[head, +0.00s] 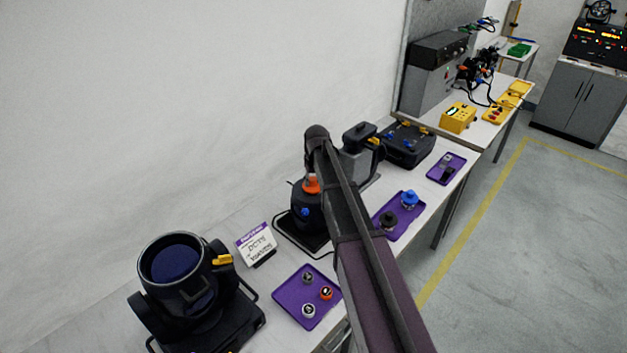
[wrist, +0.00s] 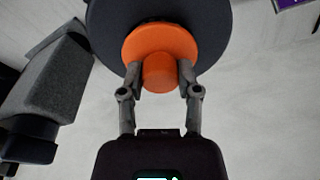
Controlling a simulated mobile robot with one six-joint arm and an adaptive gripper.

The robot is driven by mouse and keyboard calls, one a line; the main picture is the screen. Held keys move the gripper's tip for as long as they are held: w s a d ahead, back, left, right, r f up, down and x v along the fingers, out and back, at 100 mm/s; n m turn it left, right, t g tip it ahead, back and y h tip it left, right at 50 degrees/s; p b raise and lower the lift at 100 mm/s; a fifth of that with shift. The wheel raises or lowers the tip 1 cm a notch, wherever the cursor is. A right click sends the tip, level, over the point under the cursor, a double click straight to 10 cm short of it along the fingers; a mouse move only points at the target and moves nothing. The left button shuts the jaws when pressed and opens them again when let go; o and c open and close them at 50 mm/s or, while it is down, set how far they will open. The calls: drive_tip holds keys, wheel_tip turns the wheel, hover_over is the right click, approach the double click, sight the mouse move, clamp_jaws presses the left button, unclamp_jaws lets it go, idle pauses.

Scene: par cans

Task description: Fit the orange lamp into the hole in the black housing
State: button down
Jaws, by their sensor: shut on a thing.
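The orange lamp (wrist: 160,48) has a wide round flange and a narrower knob. In the wrist view my gripper (wrist: 160,78) has its two fingers shut on the knob. The flange lies over the round black housing (wrist: 105,22); the hole is hidden beneath it, so I cannot tell how deep the lamp sits. In the head view the orange lamp (head: 311,185) is at the top of the black housing (head: 303,210), just under the end of my arm. My gripper is mostly hidden there by my arm.
Left on the table stands a large black moving-head light (head: 172,262). A purple tray (head: 290,300) holds several small round parts. Another purple tray (head: 405,220) holds a blue-topped and a black part. A grey device (head: 358,160) stands close behind the housing. A label card (head: 256,243) stands in front.

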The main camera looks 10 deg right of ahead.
drive_tip(key=shift+f+b, duration=0.45)
drive_tip(key=shift+f, duration=0.05)
drive_tip(key=shift+c, duration=1.1)
unclamp_jaws()
drive_tip(key=shift+r, duration=0.2)
